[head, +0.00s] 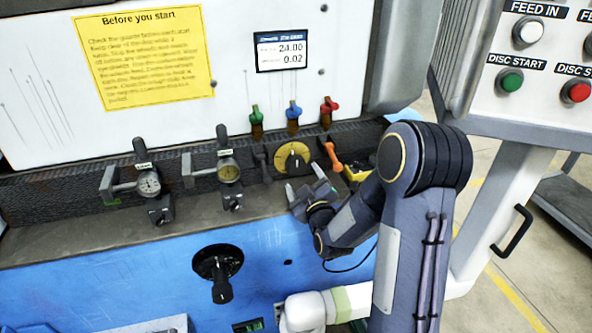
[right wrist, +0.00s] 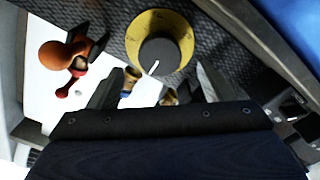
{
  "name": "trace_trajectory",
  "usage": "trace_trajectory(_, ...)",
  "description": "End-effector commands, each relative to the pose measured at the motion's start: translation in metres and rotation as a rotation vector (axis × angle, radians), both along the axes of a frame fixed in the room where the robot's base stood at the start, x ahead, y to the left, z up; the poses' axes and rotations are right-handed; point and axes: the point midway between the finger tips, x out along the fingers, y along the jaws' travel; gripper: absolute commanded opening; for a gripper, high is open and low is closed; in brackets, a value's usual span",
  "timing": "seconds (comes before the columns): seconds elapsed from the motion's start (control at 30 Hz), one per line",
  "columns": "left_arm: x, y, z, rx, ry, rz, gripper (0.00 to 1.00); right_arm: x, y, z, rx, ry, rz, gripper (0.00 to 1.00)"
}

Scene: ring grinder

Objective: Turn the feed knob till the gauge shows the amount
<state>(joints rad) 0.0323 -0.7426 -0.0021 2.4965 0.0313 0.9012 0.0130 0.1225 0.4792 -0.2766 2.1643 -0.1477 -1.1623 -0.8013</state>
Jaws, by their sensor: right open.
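The feed knob looks to be the dark round knob on a yellow dial (head: 293,160) on the dark ledge. In the right wrist view the knob (right wrist: 160,60) is dark grey with a white pointer line towards the picture's lower left. A small display (head: 281,52) on the white panel reads 24.00 above 0.02; its labels are too small to read surely. My right gripper (head: 304,188) is open and empty just in front of and below the dial. Its fingers (right wrist: 160,76) stand apart on both sides below the knob, not clearly touching it. My left gripper is not in view.
An orange-handled lever (head: 332,155) stands close right of the dial. Green (head: 256,118), blue (head: 292,112) and red (head: 328,108) valves rise behind it. Two dial indicators (head: 149,184) (head: 229,171) sit left. A black handle (head: 221,285) is on the blue front. A button panel (head: 530,75) is right.

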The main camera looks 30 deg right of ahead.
Motion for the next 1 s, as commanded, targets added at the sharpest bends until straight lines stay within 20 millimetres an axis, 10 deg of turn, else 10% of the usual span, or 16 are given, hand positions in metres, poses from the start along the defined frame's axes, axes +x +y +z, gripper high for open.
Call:
trace_trajectory(0.4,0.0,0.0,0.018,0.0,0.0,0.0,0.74,0.06,-0.014,0.003,0.004,0.0,0.001,0.74)
trace_trajectory(0.8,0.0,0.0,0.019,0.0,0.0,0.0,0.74,0.068,-0.016,0.001,0.006,0.002,0.0,0.74)
trace_trajectory(1.0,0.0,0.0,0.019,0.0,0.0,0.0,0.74,0.068,-0.016,0.001,0.005,0.001,0.001,0.48)
